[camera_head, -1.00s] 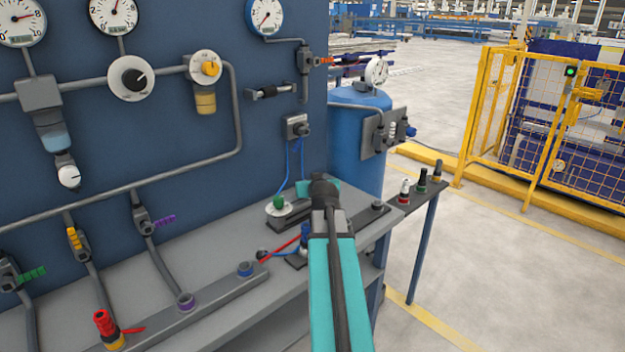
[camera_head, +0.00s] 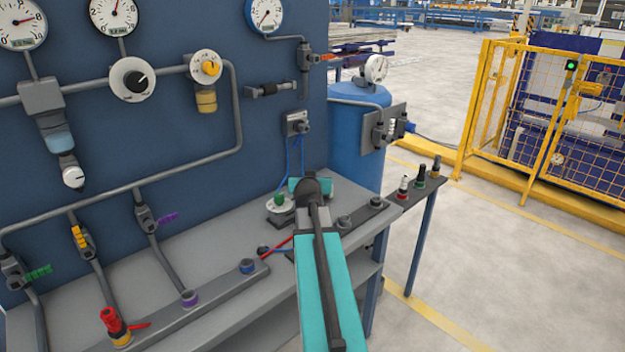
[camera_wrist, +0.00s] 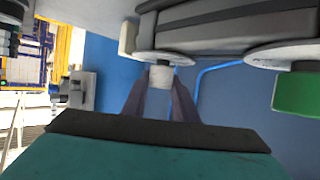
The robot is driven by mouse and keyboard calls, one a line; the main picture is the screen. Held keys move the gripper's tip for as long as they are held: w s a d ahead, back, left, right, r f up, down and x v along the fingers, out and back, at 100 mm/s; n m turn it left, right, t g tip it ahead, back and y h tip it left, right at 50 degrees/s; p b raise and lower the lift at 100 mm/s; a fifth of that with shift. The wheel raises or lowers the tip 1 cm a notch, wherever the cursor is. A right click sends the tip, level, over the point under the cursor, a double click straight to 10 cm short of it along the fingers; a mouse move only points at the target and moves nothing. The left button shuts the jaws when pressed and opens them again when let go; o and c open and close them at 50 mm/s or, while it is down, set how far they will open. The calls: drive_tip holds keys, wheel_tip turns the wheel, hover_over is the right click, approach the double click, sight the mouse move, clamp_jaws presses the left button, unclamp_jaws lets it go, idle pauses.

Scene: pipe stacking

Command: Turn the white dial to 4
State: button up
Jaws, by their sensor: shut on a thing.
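In the wrist view a small white dial (camera_wrist: 161,77) stands out from a pale round plate (camera_wrist: 165,58), with the picture tilted so the bench is at the top. My gripper (camera_wrist: 160,92) has its two dark fingers shut on this dial, one on each side. The marks on the plate are too small to read, so the setting cannot be told. A green dial (camera_wrist: 298,95) on its own plate is to the right; it also shows on the bench in the head view (camera_head: 280,199). In the head view my arm hides the white dial and my fingertips.
The grey bench (camera_head: 225,228) carries a manifold with a red valve (camera_head: 113,321) at its front. A blue tank (camera_head: 357,135) stands behind the bench's right end. Gauges, pipes and a white knob (camera_head: 73,177) are on the blue wall panel.

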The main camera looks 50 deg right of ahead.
idle(0.3)
drive_tip(key=o, duration=1)
drive_tip(key=shift+o, duration=0.2)
drive_tip(key=shift+r, duration=0.1)
drive_tip(key=shift+r, duration=1.65)
drive_tip(key=shift+s+a, duration=0.55)
drive_tip(key=shift+s, duration=0.2)
drive_tip(key=s+a+b, duration=0.2)
drive_tip(key=s+b, duration=0.1)
drive_tip(key=shift+a+r, duration=0.1)
drive_tip(key=shift+a, duration=0.15)
